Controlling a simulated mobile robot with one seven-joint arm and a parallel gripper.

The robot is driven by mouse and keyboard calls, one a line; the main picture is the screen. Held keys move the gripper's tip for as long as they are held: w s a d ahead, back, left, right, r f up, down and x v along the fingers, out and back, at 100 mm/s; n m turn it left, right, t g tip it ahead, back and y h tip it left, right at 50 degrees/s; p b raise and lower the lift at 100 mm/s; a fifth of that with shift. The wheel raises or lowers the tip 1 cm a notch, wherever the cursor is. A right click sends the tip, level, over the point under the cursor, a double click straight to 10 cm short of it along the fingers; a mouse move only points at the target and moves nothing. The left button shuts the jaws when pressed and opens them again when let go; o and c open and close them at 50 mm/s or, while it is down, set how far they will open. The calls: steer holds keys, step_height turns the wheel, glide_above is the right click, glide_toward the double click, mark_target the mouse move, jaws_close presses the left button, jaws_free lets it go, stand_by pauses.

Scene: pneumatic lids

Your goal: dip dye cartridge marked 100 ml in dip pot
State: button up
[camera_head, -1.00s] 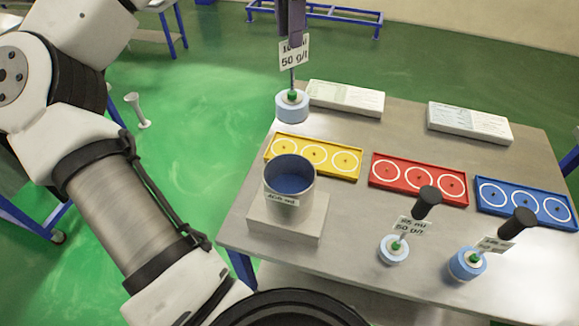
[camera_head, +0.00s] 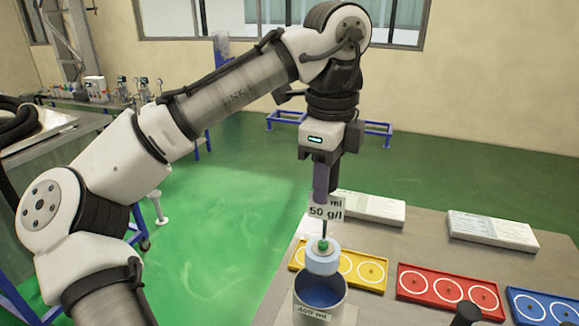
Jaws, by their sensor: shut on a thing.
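My gripper (camera_head: 321,192) is shut on the upper end of a dye cartridge (camera_head: 322,262), which hangs upright. The cartridge has a thin stem, a green knob and a pale blue round body. Its white label reads "50 g/l"; the volume line is partly covered by the gripper, with only "ml" clear. The dip pot (camera_head: 322,302) is a grey cylinder labelled 400 ml with blue liquid inside. In the picture, the cartridge body overlaps the pot's far rim, at or just above the mouth. I cannot tell whether it touches the rim. The pot's base is cut off.
A yellow tray (camera_head: 372,287) lies behind and right of the pot. A red tray (camera_head: 447,277) and a blue tray (camera_head: 540,296) lie farther right. Two white slabs (camera_head: 369,208) (camera_head: 492,223) lie at the table's back. A black handle (camera_head: 466,314) shows at the bottom edge.

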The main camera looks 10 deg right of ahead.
mark_target(321, 248)
steer(key=shift+s+f+m, duration=0.15)
steer(key=shift+s+m, duration=0.15)
steer(key=shift+f, duration=0.3)
step_height(321, 248, down, 15)
steer(key=b, duration=0.8)
steer(key=shift+b, duration=0.4)
steer(key=shift+f, duration=0.55)
